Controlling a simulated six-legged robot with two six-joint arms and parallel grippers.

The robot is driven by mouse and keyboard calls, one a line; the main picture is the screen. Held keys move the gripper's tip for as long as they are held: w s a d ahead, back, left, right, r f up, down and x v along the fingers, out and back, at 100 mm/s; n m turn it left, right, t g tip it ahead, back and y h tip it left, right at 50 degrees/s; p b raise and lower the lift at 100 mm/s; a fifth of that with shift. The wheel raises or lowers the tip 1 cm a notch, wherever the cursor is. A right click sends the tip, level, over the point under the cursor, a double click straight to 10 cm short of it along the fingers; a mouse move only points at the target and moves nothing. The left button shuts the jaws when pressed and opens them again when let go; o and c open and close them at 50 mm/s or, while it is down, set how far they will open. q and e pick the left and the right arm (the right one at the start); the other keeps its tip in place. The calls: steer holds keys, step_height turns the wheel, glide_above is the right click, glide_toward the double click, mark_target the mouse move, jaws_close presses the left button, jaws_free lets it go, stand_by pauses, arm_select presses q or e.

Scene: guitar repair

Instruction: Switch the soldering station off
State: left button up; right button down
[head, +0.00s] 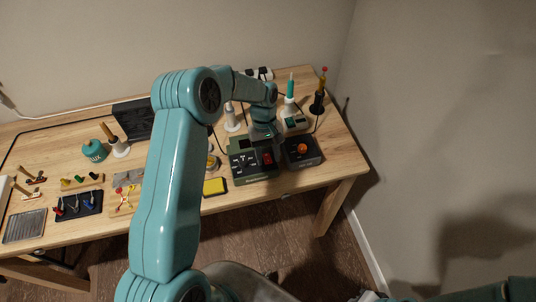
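The soldering station, as I take it, is a dark green box (240,173) near the table's front right, with a red switch (267,158) on its face. My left gripper (265,145) points down over the back of this box, just behind the red switch. Its fingertips are small and dark here, so I cannot tell whether they touch the switch or whether they are apart. The switch's on or off position is too small to read. My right gripper is out of view; only a bit of that arm shows at the bottom right.
A black box with an orange knob (302,148) stands right of the station. Behind it are a teal-handled iron (290,88) and a red-tipped tool (322,90). Tools crowd the left of the wooden table (338,158).

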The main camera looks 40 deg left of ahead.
arm_select(q)
steer(key=shift+w+a+r, duration=0.1)
steer(key=shift+r, duration=0.35)
steer(key=b+v, duration=0.1)
steer(key=v, duration=1.4)
steer(key=shift+r, duration=0.1)
